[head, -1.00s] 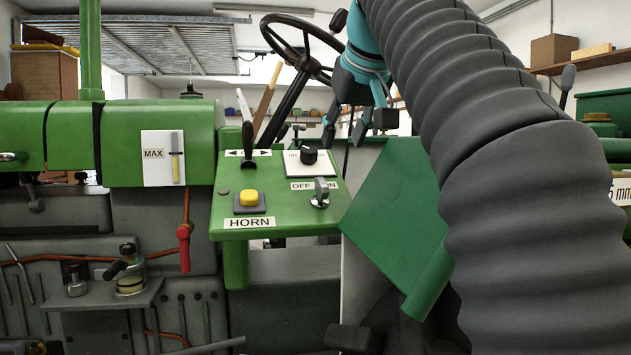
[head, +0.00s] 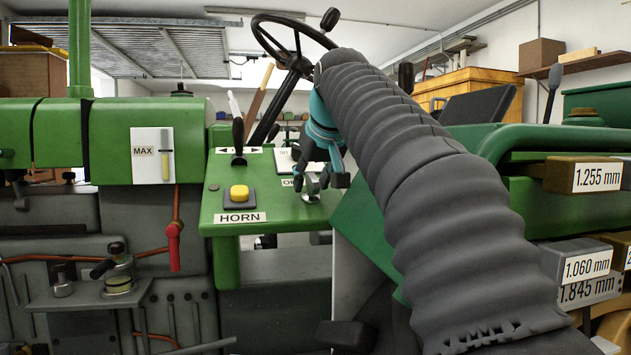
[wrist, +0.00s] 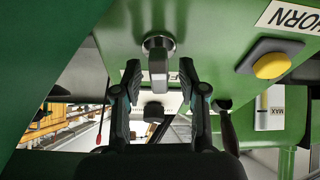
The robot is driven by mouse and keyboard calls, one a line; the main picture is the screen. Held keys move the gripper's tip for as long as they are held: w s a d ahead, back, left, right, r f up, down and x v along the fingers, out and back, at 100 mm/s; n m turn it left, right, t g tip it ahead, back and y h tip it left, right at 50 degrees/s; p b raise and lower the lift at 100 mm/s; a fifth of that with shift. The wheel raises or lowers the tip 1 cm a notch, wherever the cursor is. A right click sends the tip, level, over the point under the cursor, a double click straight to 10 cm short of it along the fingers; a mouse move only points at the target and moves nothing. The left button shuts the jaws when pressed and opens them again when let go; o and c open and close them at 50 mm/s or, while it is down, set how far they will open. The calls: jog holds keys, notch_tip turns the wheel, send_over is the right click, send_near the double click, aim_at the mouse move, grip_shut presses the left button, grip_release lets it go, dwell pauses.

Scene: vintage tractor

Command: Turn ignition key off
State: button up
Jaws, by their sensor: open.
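The grey metal ignition key (head: 311,188) sits on the green control panel (head: 262,222), below the OFF/ON label (head: 288,183), which is now partly hidden by my gripper. My gripper (head: 325,183) is at the panel's right side, reaching down to the key. In the wrist view the key (wrist: 158,68) hangs from its round metal collar and lies between the two black fingertips of my open gripper (wrist: 160,76). Gaps show on both sides of the key, so the fingers look apart from it. How far the tips reach past it I cannot tell.
The yellow horn button (head: 239,193) is left of the key, with the HORN label below. A black lever (head: 238,140) and a partly covered white dial plate (head: 284,158) are behind. The steering wheel (head: 292,40) rises beyond. A red-handled lever (head: 174,245) hangs left.

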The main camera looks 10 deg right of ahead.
grip_shut()
jog(key=shift+r, duration=0.1)
jog(key=shift+n+y+p, duration=0.3)
jog(key=shift+n+p, duration=0.55)
jog(key=shift+n, duration=0.15)
jog(key=shift+n+y, duration=0.3)
jog(key=shift+n, duration=0.8)
grip_release()
